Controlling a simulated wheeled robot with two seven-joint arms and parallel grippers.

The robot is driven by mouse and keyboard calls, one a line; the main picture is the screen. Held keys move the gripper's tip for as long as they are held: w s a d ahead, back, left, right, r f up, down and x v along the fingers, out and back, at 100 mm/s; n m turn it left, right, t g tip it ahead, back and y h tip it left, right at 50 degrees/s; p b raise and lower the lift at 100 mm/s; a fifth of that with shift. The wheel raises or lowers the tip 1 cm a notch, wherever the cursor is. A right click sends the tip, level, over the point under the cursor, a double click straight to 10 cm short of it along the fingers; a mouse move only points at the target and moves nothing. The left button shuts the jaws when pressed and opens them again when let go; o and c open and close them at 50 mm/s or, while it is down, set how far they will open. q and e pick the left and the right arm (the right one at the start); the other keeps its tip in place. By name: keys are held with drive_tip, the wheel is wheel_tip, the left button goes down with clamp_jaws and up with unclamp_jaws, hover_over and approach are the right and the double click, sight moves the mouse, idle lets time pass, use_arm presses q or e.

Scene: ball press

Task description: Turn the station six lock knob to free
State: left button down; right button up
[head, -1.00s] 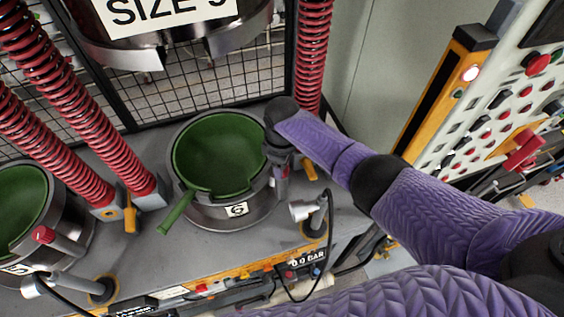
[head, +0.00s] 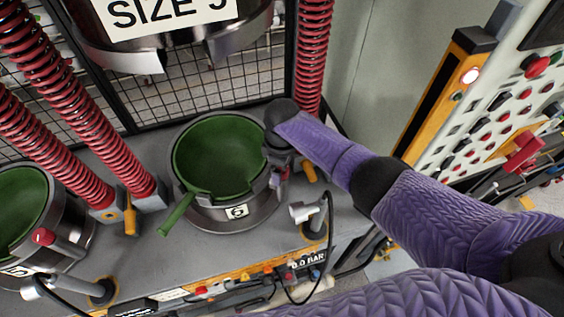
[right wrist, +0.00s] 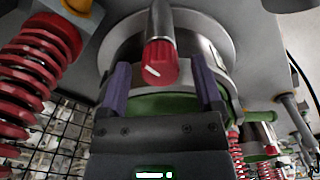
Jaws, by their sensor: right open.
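The station six pot (head: 237,211) is a metal ring with a green bowl inside and a "6" label, standing on the grey bench. Its red lock knob (right wrist: 160,70) shows in the right wrist view, on a metal shaft, with a white pointer line on its face. My right gripper (right wrist: 160,62) is open, its two purple fingers either side of the knob with visible gaps. In the head view my right gripper (head: 278,165) is at the pot's right rim and mostly hides the knob. I cannot read any lock or free marking. My left gripper is out of view.
A similar pot (head: 62,222) with its own red knob (head: 43,236) stands at the left. Red springs (head: 75,110) and a mesh guard (head: 200,95) are behind. A nozzle with a cable (head: 308,210) stands right of the pot. A button panel (head: 500,115) is farther right.

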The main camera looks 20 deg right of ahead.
wheel_tip(320, 180, up, 10)
drive_tip(key=p, duration=0.2)
drive_tip(key=shift+f, duration=0.1)
